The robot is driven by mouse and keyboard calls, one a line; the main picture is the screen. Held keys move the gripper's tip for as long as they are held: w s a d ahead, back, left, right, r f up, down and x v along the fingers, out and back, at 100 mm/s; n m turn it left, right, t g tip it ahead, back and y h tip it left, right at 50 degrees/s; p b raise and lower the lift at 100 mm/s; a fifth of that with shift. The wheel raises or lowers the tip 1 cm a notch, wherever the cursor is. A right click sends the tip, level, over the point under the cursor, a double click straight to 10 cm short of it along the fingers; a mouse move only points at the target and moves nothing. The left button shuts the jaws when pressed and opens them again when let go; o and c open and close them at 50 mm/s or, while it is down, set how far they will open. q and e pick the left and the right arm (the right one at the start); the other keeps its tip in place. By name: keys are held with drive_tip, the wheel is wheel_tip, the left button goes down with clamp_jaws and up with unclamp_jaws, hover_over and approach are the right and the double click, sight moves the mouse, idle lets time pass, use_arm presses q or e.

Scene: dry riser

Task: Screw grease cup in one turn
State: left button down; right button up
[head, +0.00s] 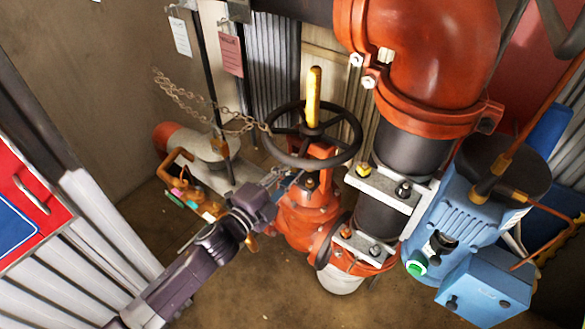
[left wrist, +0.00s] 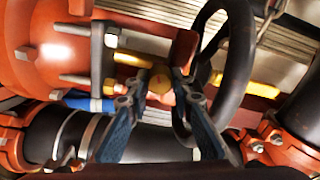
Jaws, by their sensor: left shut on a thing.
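The grease cup (left wrist: 160,83) shows in the left wrist view as a small round brass-coloured cap between the two fingertips. My left gripper (left wrist: 160,85) is shut on it, one finger on each side. In the head view my left arm comes in from the lower left, and the left gripper (head: 274,180) is at the side of the orange valve body (head: 306,215), just below the black handwheel (head: 352,140). The cup cannot be made out in the head view, and its thread is hidden. My right gripper is in neither view.
A yellow stem (head: 314,95) rises through the handwheel. A chain (head: 200,107) hangs to its left. A big orange pipe (head: 425,60) and a blue pump (head: 450,215) stand at the right. The floor (head: 270,290) at the front is clear.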

use_arm(q)
drive_tip(key=m, duration=0.5)
drive_tip(key=shift+f+m+b, duration=0.2)
drive_tip(key=shift+m+b, duration=0.1)
drive_tip(key=shift+b, duration=0.05)
drive_tip(key=m, duration=1)
drive_tip(key=shift+a+m+b, duration=0.1)
drive_tip(key=shift+m+b, duration=0.2)
drive_tip(key=shift+m, duration=2.4)
drive_tip(key=c, duration=1.7)
unclamp_jaws()
drive_tip(key=shift+r, duration=0.1)
